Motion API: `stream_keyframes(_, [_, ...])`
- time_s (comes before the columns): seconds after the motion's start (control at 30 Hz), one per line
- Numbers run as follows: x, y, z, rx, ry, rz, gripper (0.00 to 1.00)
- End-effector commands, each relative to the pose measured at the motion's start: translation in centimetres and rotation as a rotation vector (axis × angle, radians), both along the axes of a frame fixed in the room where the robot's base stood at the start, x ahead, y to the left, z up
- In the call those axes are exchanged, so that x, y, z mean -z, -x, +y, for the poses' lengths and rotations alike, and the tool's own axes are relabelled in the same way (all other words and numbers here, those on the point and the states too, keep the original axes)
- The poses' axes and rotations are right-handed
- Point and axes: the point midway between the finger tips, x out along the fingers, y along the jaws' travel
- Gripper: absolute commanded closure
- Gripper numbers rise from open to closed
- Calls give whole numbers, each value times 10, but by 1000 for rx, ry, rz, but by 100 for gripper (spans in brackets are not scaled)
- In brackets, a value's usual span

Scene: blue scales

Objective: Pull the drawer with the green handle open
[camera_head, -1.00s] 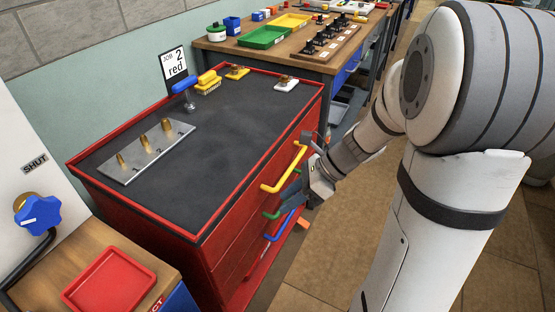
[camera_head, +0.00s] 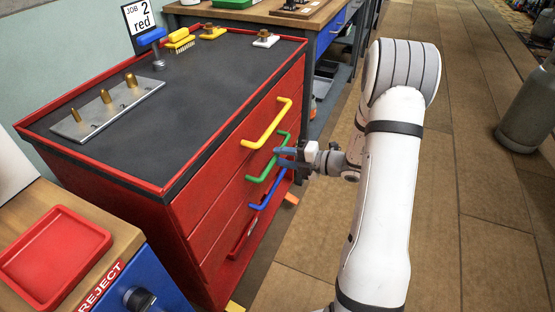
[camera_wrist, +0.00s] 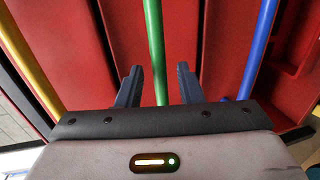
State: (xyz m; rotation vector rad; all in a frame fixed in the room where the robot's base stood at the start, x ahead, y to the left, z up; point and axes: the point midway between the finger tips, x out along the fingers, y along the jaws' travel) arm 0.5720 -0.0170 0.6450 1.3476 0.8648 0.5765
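The green handle (camera_head: 268,163) is on the front of a drawer in the red cabinet (camera_head: 190,233), between the yellow handle (camera_head: 268,126) above and the blue handle (camera_head: 268,192) below. My gripper (camera_head: 281,156) is in front of the cabinet at the green handle. In the wrist view, my gripper (camera_wrist: 158,85) is open, and the green handle (camera_wrist: 154,45) runs between its two dark fingers, with a gap on each side.
The yellow handle (camera_wrist: 32,62) and blue handle (camera_wrist: 258,45) flank the fingers in the wrist view. A wooden bench with a red tray (camera_head: 52,254) is at the lower left.

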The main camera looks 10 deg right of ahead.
Motion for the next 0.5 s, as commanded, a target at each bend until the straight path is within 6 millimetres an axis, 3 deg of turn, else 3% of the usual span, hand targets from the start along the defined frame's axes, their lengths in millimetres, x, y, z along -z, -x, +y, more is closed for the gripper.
stream_keyframes(0.2, [5,-14,19,-2,0,-1,67])
stream_keyframes(0.5, [5,-16,23,-2,1,-1,67])
